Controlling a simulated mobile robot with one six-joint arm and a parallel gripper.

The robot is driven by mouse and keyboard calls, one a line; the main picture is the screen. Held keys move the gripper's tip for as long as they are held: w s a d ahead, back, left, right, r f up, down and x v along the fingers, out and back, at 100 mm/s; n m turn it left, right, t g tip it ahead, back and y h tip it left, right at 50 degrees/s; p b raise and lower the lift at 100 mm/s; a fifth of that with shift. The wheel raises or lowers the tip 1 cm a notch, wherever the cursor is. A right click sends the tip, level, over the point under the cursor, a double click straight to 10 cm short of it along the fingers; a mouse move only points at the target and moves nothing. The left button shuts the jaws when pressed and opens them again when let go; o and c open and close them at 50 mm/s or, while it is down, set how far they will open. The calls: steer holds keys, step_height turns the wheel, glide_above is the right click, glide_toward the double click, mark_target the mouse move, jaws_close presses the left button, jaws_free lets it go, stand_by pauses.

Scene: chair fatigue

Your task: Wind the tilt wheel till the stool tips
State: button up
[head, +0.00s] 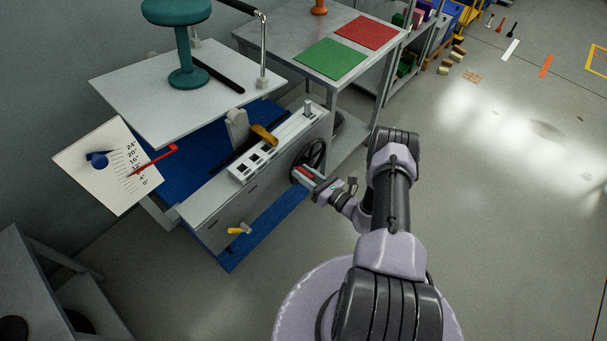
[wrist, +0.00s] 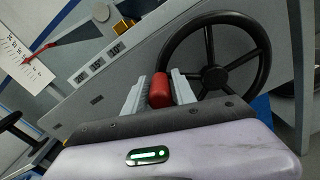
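The teal stool (head: 188,48) stands on its round base on the grey platform (head: 130,85) of the test rig; its top is cut off by the picture edge. The black spoked tilt wheel (head: 309,158) is on the rig's side; it also shows in the wrist view (wrist: 262,45). My gripper (head: 305,175) is at the wheel's rim. In the wrist view its two grey fingers close on either side of the wheel's red handle (wrist: 160,91). A red pointer (head: 155,160) crosses the lower half of the white angle scale (head: 95,180).
A bent metal post (head: 262,55) stands at the platform's right edge. A yellow-handled lever (head: 239,229) sticks out of the rig's front. A grey table (head: 285,35) with green and red mats is behind.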

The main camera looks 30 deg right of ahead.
steer(key=shift+o, duration=0.9)
steer(key=p+v, duration=0.3)
steer(key=v, duration=1.4)
steer(key=shift+s, duration=0.2)
steer(key=shift+d, duration=0.1)
